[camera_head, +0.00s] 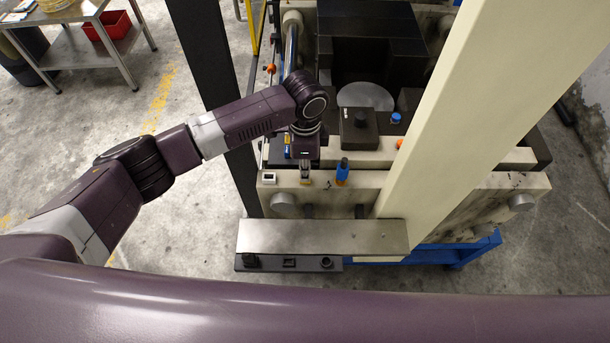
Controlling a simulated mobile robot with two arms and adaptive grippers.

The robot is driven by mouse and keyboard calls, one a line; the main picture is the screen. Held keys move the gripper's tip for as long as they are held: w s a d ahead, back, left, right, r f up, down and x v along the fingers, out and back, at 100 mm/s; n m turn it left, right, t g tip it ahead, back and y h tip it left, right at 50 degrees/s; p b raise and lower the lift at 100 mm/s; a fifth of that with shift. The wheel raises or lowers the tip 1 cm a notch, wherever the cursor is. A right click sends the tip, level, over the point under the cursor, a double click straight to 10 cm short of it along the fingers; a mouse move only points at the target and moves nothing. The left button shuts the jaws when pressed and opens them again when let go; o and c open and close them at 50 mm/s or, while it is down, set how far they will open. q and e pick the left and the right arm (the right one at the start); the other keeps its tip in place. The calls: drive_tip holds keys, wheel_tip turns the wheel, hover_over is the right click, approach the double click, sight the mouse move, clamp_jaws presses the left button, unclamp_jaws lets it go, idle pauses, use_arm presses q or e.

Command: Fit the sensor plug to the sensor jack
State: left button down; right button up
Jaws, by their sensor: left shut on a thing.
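My left gripper (305,172) points down over the front beam of the press, with its fingers close together. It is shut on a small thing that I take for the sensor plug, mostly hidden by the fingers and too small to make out. A small white block with a dark opening (269,178), possibly the sensor jack, sits on the beam just left of the gripper. A blue connector with a dark top and an orange base (343,172) stands upright on the beam, a little right of the gripper and apart from it. My right gripper is not in view.
A wide cream post (480,90) rises on the right and a dark post (212,70) on the left. A dark block with a knob (359,130) and a blue cap (395,118) lie behind. A metal table with a red bin (108,27) stands far left.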

use_arm(q)
drive_tip(key=shift+f, duration=0.15)
idle(0.4)
drive_tip(key=c, duration=1.8)
unclamp_jaws()
drive_tip(key=shift+c, duration=0.2)
wheel_tip(320, 180, up, 12)
